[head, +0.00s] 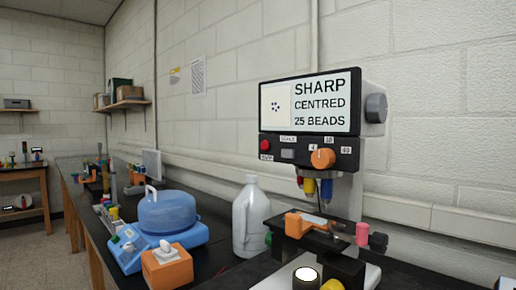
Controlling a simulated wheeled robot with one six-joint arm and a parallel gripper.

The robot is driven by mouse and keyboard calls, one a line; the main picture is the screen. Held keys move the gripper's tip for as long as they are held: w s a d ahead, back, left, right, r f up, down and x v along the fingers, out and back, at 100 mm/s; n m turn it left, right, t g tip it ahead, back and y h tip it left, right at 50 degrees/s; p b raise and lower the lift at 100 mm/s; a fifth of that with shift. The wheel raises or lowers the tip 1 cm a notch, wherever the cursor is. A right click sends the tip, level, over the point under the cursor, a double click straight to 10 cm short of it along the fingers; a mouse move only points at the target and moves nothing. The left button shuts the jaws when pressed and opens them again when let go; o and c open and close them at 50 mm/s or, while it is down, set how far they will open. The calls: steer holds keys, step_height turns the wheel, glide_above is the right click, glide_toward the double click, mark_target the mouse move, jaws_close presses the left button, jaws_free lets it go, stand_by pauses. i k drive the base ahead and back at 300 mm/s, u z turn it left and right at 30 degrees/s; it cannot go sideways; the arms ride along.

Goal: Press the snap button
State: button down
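A microscope stands at the right, with a black control panel (310,150) under its screen. A round red button (265,145) is at the panel's left end. The small label under it seems to read SNAP, but it is hard to make out. The screen (310,101) shows a cluster of dark dots and the words SHARP, CENTRED, 25 BEADS. My gripper is not in view, and nothing covers the red button.
A white jug (250,217) stands just left of the microscope. The microscope stage (313,238) juts out below the panel. The space before the panel looks clear.

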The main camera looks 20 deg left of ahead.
mark_target(266, 145)
steer(key=k, duration=0.35)
steer(key=z, duration=2.2)
steer(key=k, duration=1.7)
steer(key=u, duration=2.55)
steer(key=i, duration=0.55)
steer(key=u, duration=0.05)
